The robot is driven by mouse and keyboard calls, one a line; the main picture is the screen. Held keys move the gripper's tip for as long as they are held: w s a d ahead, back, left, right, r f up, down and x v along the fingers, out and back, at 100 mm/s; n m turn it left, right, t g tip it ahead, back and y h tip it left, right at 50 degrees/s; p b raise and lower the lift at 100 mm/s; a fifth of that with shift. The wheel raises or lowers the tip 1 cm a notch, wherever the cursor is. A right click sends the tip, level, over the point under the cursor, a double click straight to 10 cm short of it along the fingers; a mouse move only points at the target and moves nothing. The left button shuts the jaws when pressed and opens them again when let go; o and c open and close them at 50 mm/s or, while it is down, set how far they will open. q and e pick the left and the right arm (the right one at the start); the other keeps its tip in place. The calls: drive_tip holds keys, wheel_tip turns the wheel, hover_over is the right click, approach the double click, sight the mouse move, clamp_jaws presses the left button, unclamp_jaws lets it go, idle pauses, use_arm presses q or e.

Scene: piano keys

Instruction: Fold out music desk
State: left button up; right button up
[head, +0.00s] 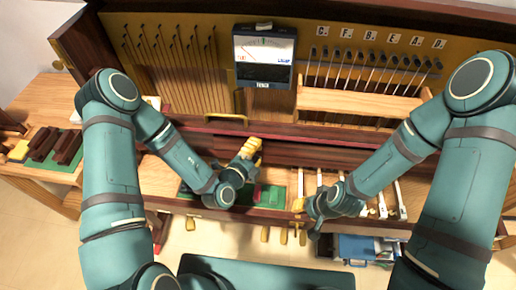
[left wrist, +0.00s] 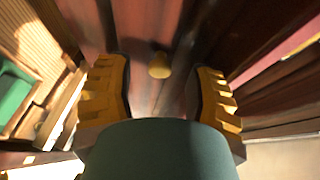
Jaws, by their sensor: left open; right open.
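A long dark red-brown wooden board (head: 330,156), which looks like the music desk, runs across the middle of the piano in the head view. My left gripper (head: 252,146) is open in front of this board. In the left wrist view a small brass knob (left wrist: 159,65) on dark red-brown wood (left wrist: 150,30) shows between the open yellow fingers of my left gripper (left wrist: 162,90), apart from both. The knob is hidden in the head view. My right gripper (head: 300,208) is open and lower to the right, near the white key sticks.
A tuner meter (head: 263,60) hangs at the upper middle. A brass handle (head: 226,117) sits left below it. White key sticks (head: 383,205) lie at the lower right. A side table (head: 50,95) with dark blocks on green cloth stands at the left. A blue toolbox (head: 357,246) is below.

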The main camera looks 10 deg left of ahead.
use_arm(q)
drive_tip(key=shift+x, duration=0.85)
use_arm(e)
drive_tip(key=shift+f, duration=0.1)
use_arm(q)
drive_tip(key=shift+o, duration=0.3)
clamp_jaws()
